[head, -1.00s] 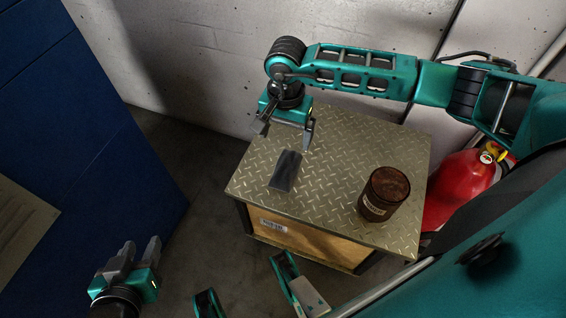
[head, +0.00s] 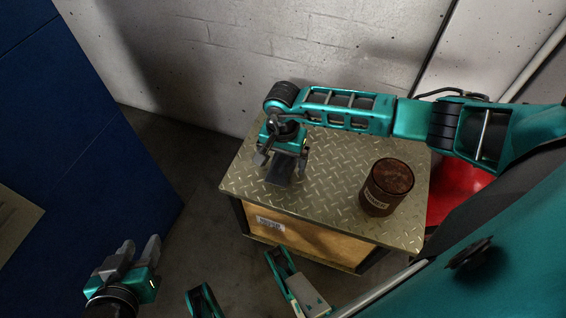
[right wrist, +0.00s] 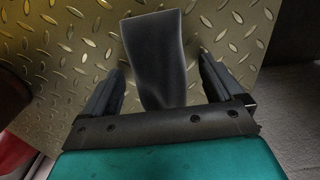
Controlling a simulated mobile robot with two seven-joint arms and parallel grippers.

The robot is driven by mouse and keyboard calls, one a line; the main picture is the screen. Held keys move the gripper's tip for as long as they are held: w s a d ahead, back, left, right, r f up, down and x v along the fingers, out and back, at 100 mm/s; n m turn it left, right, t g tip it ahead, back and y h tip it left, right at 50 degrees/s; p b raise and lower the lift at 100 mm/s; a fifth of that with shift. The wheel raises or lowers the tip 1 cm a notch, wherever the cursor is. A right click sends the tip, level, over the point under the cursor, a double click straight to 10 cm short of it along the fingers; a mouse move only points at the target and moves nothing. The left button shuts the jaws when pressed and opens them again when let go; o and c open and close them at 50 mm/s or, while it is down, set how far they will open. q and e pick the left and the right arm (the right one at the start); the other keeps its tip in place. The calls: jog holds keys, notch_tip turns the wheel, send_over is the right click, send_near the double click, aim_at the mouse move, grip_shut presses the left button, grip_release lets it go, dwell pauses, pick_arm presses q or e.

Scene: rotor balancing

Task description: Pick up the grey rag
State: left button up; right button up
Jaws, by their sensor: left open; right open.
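The grey rag (head: 280,173) is a small dark folded cloth lying flat on the diamond-plate top of a box. In the right wrist view the rag (right wrist: 158,60) runs between the fingers. My right gripper (head: 281,166) is low over the rag, pointing down, open, with one finger on each side of it. In the head view the gripper hides the rag's far end. In the right wrist view neither finger of the gripper (right wrist: 160,85) seems to press on the rag. My left gripper (head: 137,255) is open and empty at the lower left, away from the box.
A brown jar (head: 387,188) with a label stands on the right of the box top (head: 330,165). A red rounded object (head: 455,190) is behind the box's right side. A white block wall (head: 220,60) is behind, a blue cabinet (head: 75,130) at left.

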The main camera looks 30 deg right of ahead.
aim_at(283, 157)
jog(key=shift+c, duration=0.4)
jog(key=c, duration=1)
pick_arm(q)
jog(key=shift+w+r, duration=0.1)
pick_arm(e)
jog(key=shift+o, duration=0.2)
jog(key=shift+r, duration=0.1)
notch_tip(283, 157, up, 6)
jog(key=p, duration=0.2)
jog(key=shift+r+p, duration=0.25)
jog(key=shift+p, duration=0.05)
pick_arm(q)
jog(key=r+p, duration=0.1)
jog(key=a+r+p, duration=0.1)
jog(key=p, duration=0.1)
jog(key=shift+s+a+r, duration=0.3)
jog(key=shift+r, duration=0.1)
pick_arm(e)
notch_tip(283, 157, up, 13)
jog(key=shift+r, duration=0.15)
